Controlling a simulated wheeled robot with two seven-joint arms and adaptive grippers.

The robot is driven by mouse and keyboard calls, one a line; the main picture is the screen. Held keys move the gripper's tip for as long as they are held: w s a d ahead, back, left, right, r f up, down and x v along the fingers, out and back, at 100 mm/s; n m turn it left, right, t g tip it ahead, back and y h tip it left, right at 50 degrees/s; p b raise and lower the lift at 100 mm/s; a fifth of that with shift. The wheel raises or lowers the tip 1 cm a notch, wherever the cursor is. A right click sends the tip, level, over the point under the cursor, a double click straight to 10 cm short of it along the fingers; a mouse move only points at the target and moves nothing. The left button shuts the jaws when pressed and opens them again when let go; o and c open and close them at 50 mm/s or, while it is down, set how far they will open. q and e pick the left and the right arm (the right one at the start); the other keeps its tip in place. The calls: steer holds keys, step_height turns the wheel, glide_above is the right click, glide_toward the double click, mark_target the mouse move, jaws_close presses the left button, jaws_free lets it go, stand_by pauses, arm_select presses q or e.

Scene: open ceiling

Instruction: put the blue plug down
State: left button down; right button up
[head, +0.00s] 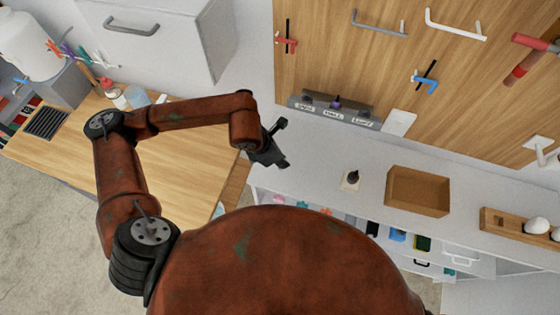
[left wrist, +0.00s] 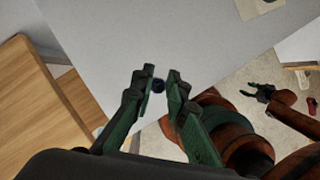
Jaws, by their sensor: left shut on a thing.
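My left gripper (head: 284,144) is above the left end of the white counter in the head view. In the left wrist view its two green fingers (left wrist: 160,77) are a little apart. A small dark blue thing, likely the blue plug (left wrist: 158,86), shows between them. Most of it is hidden, and I cannot make it out in the head view. My right gripper (left wrist: 263,93) shows at the right of the left wrist view, away from the counter, with its fingers apart and nothing seen between them.
The white counter (head: 313,152) is bare around my left gripper. A grey labelled strip (head: 333,115) stands at the wall beside a white plate (head: 399,122). A small pale pad (head: 350,186) with a dark knob and an open wooden box (head: 418,191) stand to the right. A wooden worktop (head: 75,145) is left.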

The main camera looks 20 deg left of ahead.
arm_select(q)
steer(key=shift+w+a+f, duration=0.2)
steer(key=shift+w+f, duration=0.05)
steer(key=shift+f, duration=0.15)
steer(key=shift+w+a+f, duration=0.2)
steer(key=shift+f, duration=0.2)
steer(key=shift+w+a+f+p, duration=0.15)
steer(key=shift+f+p, duration=0.35)
steer(key=shift+f, duration=1.25)
steer(key=shift+f, duration=0.1)
steer(key=c, duration=1.9)
jaws_free()
steer(key=shift+a+r, duration=0.1)
steer(key=shift+r, duration=0.35)
steer(key=v, duration=1.1)
steer(key=shift+b, duration=0.45)
steer(key=shift+r, duration=0.15)
